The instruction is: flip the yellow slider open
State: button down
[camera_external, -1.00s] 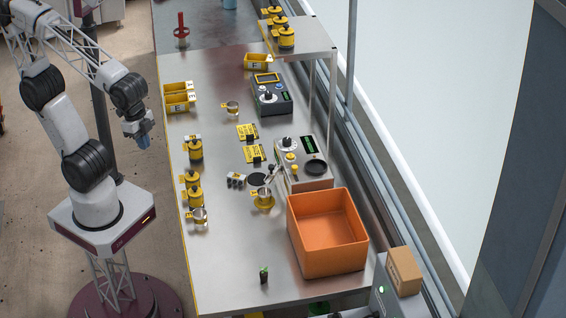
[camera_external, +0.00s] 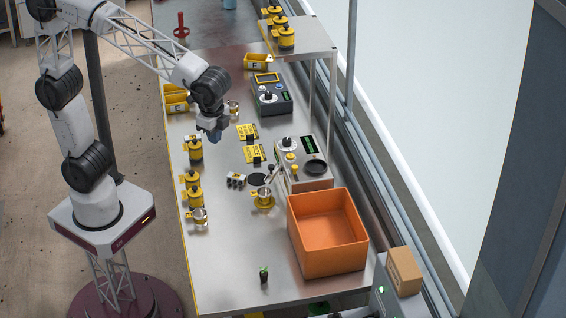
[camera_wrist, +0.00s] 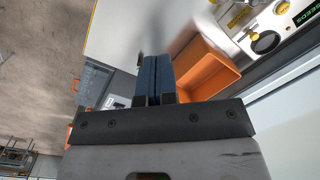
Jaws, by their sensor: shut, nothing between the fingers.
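The grey device (camera_external: 318,183) with a dial, a green display and a dark round dish stands right of the table's middle. Small yellow parts (camera_external: 291,157) show on its top; which one is the slider I cannot tell at this size. In the wrist view part of the device shows at the upper right, with a yellow piece (camera_wrist: 283,7) near its dial. My gripper (camera_external: 215,137) is above the table, left of the device and well apart from it. Its blue fingers (camera_wrist: 153,80) are shut and empty.
An orange bin (camera_external: 327,238) stands in front of the device. A second device (camera_external: 268,97) stands behind it. Yellow-lidded jars (camera_external: 195,150) line the left edge. A cup on a yellow base (camera_external: 264,198) stands left of the device. The front left of the table is mostly clear.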

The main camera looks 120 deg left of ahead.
aim_at(295, 170)
jog(key=w+a+f+g, duration=0.2)
jog(key=w+a+f, duration=0.3)
jog(key=w+a, duration=0.7)
jog(key=w+a+f+g, duration=0.1)
jog(key=w+a+f, duration=0.5)
jog(key=w+a, duration=0.6)
jog(key=shift+a+g+h, duration=0.2)
jog(key=shift+g+h, duration=0.1)
jog(key=shift+g, duration=0.1)
jog(key=shift+f, duration=0.25)
jog(key=x, duration=0.3)
jog(key=s+x, duration=0.1)
jog(key=x, duration=0.3)
jog(key=s+r+x, duration=0.1)
jog(key=x, duration=0.2)
jog(key=shift+s+f, duration=0.3)
jog(key=shift+s, duration=0.7)
